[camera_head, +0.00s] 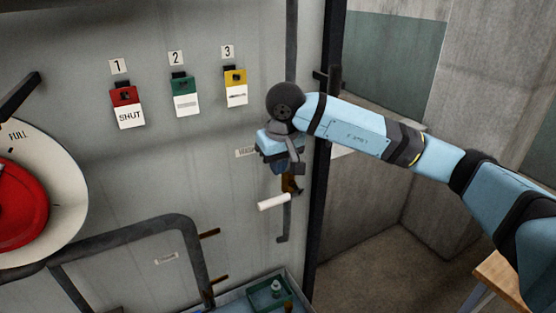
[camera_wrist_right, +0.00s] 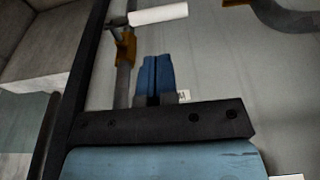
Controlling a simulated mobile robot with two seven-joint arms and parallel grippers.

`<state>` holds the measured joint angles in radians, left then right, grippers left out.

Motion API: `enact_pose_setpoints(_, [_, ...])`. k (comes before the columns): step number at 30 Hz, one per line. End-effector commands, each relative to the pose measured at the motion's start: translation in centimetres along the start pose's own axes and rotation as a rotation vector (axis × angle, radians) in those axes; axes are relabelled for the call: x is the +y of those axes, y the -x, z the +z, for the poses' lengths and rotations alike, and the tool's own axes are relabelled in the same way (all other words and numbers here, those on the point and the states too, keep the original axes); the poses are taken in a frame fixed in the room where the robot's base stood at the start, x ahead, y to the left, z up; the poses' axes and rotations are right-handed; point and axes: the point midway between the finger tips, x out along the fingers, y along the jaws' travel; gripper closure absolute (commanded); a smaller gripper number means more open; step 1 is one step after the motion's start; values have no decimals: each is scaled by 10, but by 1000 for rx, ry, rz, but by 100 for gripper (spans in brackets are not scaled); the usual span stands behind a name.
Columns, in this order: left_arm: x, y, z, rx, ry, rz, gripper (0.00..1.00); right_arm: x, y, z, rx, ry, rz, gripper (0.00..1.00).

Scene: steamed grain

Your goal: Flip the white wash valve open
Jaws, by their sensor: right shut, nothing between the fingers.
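The white wash valve handle (camera_head: 274,202) sticks out to the left from a brass valve body (camera_head: 290,184) on a vertical grey pipe. It lies roughly crosswise to the pipe, slightly tilted. In the right wrist view the white handle (camera_wrist_right: 158,15) is at the top, beside the brass body (camera_wrist_right: 125,48). My right gripper (camera_head: 279,168) is in front of the panel, just above the handle and apart from it. Its blue fingers (camera_wrist_right: 156,60) are shut together with nothing between them. The gripper and wrist hide part of the pipe. My left gripper is out of view.
Red (camera_head: 124,96), green (camera_head: 182,85) and yellow (camera_head: 235,77) tagged switches are on the panel at upper left. A red and white dial (camera_head: 62,205) is at far left. A bent dark pipe (camera_head: 150,224) and a green tray (camera_head: 262,293) are lower down. A dark post (camera_head: 322,170) stands right.

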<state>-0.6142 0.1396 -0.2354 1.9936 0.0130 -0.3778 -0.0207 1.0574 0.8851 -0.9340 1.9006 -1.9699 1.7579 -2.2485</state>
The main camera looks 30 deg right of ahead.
Motion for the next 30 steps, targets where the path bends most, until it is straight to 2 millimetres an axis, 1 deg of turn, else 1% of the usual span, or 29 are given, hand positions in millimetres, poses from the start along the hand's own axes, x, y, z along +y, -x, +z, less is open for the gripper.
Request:
enact_pose_setpoints(1, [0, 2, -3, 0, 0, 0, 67, 0, -11, 1, -5, -1, 1, 100])
enact_pose_setpoints(3, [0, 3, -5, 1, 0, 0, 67, 0, -26, 0, -5, -2, 0, 100])
enact_pose_setpoints(7, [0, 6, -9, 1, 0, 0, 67, 0, -54, 0, -5, -2, -1, 100])
enact_pose_setpoints(12, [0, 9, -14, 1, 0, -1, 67, 0, -81, 0, -2, -1, 0, 100])
enact_pose_setpoints(15, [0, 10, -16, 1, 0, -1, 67, 0, -92, 0, -2, -1, -1, 100])
enact_pose_setpoints(20, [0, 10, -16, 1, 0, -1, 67, 0, -100, 0, 0, -1, -1, 100])
enact_pose_setpoints(30, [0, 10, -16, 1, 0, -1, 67, 0, -100, 0, 1, -1, -1, 100])
